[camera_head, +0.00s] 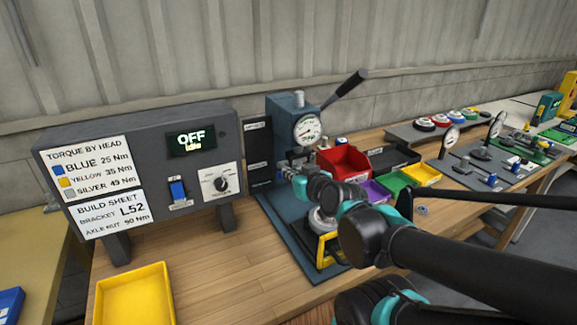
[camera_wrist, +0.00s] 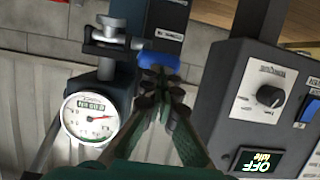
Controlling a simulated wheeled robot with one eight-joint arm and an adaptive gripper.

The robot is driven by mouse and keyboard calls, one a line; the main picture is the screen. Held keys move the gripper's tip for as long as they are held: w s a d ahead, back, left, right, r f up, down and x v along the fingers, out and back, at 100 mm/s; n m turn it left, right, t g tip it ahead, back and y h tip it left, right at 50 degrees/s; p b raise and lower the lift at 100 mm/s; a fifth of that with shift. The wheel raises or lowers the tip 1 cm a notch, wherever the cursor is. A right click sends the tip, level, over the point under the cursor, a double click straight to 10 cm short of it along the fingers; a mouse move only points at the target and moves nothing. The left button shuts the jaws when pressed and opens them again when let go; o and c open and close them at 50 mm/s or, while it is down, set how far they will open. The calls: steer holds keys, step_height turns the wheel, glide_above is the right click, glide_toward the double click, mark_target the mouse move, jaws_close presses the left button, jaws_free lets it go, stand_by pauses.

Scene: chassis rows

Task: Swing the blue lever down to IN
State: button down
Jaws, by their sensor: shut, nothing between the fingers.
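A blue piece (camera_wrist: 158,60), which looks like the blue lever's grip, lies right at the tips of my gripper (camera_wrist: 158,76) in the wrist view. The fingers are shut with nothing between them. They overlap the blue piece in the picture; I cannot tell whether they touch it. In the head view my gripper (camera_head: 292,174) is small, in front of the blue-grey press (camera_head: 292,106). The blue piece is not clear there. A dark labelled plate (camera_head: 258,150) stands just left of the press; its lettering is too small to read.
A grey control box (camera_head: 134,160) with an OFF display (camera_head: 191,141), blue switch (camera_head: 178,191) and black knob (camera_head: 221,184) stands to the left. A dial gauge (camera_head: 308,127) and black-handled lever (camera_head: 345,88) are on the press. A red bin (camera_head: 343,162) is to the right.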

steer(key=shift+s+d+f, duration=0.1)
steer(key=shift+s+f, duration=0.05)
steer(key=shift+f, duration=0.4)
steer(key=shift+s+f, duration=0.1)
steer(key=shift+f, duration=0.45)
